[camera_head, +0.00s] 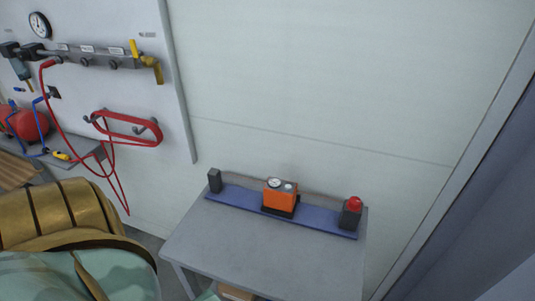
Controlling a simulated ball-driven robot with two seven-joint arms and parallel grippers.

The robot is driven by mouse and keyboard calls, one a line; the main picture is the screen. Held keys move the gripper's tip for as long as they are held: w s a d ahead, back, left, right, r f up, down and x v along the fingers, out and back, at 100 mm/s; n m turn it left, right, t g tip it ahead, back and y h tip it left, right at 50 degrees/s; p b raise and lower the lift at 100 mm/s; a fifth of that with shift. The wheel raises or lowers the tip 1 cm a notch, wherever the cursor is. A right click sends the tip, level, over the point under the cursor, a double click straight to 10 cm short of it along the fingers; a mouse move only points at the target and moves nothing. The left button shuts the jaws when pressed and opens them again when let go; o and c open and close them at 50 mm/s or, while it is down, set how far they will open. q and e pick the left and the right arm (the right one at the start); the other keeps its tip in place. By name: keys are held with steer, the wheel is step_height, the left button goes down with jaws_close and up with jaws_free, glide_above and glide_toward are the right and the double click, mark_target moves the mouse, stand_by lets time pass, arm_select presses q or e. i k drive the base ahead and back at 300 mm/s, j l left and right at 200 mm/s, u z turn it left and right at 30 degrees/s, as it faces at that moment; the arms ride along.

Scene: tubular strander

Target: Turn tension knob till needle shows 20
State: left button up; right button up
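An orange device (279,196) sits on a dark base at the middle of a blue strip on the grey table. On its top are a small round white gauge (274,183) and, to the right of it, a small light knob-like part (289,187). The gauge's needle and numbers are too small to read. I cannot tell for sure which part is the tension knob. Neither of my grippers shows in the head view.
The grey table (260,252) has a bare front half. A dark block (214,180) stands at the blue strip's left end, and a dark box with a red button-like top (354,205) at its right end. A wall panel (178,95) carries pipes and a red hose (130,139).

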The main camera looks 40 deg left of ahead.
mark_target(353, 203)
steer(key=i+u, duration=0.15)
steer(key=u, duration=0.2)
steer(key=i+l+u, duration=0.1)
steer(key=u, duration=0.25)
steer(key=i+l+u, duration=0.1)
steer(key=u, duration=0.3)
